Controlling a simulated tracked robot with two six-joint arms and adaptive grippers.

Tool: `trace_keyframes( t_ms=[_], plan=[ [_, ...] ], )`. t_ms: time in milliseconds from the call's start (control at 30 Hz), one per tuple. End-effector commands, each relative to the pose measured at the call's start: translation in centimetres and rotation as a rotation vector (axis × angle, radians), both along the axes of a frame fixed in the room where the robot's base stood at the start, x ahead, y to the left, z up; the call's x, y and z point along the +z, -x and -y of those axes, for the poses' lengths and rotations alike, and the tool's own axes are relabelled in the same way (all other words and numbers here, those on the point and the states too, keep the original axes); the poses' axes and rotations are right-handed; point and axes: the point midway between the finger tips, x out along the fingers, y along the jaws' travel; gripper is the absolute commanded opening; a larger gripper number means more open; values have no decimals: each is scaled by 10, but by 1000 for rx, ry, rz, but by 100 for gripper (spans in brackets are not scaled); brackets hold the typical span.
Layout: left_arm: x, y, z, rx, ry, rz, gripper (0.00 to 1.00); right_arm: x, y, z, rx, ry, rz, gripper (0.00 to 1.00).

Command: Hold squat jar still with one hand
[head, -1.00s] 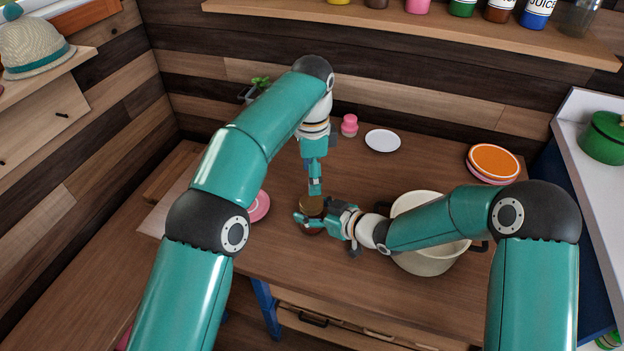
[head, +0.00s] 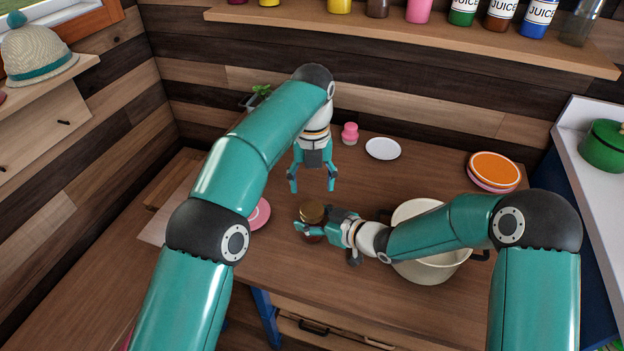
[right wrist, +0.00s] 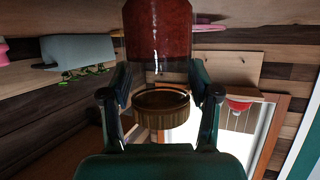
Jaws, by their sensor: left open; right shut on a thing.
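The squat jar (head: 309,237) stands on the wooden table, with dark red contents and a brownish-gold lid (head: 312,211) on top. My right gripper (head: 311,227) is shut on the jar from the right, below the lid. In the right wrist view the jar (right wrist: 158,30) appears upside down between my fingers, with clear glass between the red contents and the ribbed lid (right wrist: 161,109). Whether the lid is seated tightly cannot be told. My left gripper (head: 312,187) is open and empty above the lid, fingers pointing down and apart from it.
A cream pot (head: 432,268) stands just right of the jar, partly behind my right arm. A pink plate (head: 260,214) lies to the left. A pink shaker (head: 349,134) and a white plate (head: 383,149) are farther back. Orange-topped plates (head: 495,168) lie at the right.

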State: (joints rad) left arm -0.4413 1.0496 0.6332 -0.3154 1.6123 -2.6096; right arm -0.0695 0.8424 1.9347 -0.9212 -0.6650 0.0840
Motion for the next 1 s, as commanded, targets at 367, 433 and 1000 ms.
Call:
trace_keyframes(
  t_ms=[367,433,1000],
  plan=[
    [-45,1,0,-1,-1,-2,68,0,0,0,-1,0,0,0],
    [-55,1,0,0,0,-1,68,0,0,0,-1,0,0,0],
    [-77,0,0,1,1,2,61,0,0,1,-1,1,0,0]
  ],
)
